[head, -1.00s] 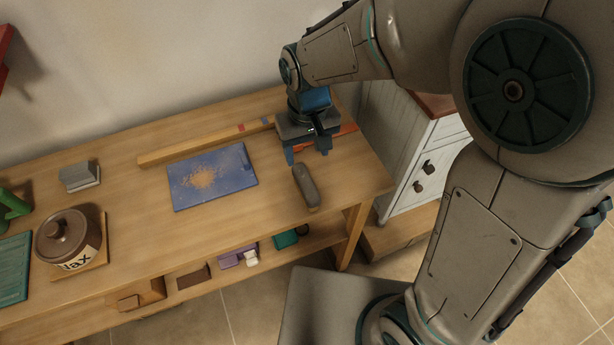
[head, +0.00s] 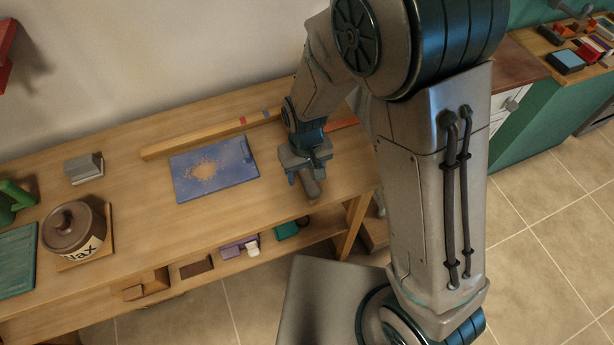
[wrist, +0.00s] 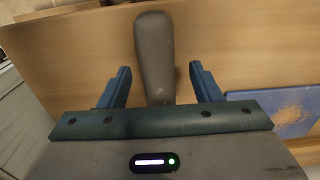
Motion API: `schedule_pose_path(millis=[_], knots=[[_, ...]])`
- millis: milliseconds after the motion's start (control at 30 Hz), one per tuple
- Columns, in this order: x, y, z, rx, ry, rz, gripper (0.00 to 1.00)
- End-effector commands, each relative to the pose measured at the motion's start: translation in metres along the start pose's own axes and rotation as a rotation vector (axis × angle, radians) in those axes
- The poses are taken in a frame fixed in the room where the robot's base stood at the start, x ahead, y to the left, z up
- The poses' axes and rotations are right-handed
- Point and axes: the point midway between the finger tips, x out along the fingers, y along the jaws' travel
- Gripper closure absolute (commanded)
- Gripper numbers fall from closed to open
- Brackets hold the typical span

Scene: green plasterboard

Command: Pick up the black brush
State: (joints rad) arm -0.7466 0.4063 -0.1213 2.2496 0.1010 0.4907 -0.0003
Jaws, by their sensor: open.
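The black brush (head: 313,190) looks like a dark grey, rounded, elongated block, lying near the front right of the wooden bench. No bristles show. In the head view my gripper (head: 307,176) is over its far part and hides much of it. In the wrist view the brush (wrist: 155,55) runs up the picture between the two blue fingers of my gripper (wrist: 160,70), with a gap on each side. My gripper is open and holds nothing. How high the fingers are above the bench is hard to tell.
A blue sanding-dust-covered sheet (head: 240,170) lies left of the brush. A long wooden strip (head: 200,138) lies behind it. A wax pot (head: 73,228), a grey block (head: 84,168) and a green object (head: 12,198) are at the left. The bench's front edge is close to the brush.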

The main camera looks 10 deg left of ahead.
Motion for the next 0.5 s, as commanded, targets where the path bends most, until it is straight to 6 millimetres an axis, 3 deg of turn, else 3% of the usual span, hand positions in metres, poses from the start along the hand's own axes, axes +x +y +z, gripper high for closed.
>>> schedule_pose_path(millis=[200,500], knots=[[0.024,0.002,0.001,-0.001,-0.004,0.000,0.42],[0.030,0.002,0.000,-0.001,0.000,-0.001,0.42]])
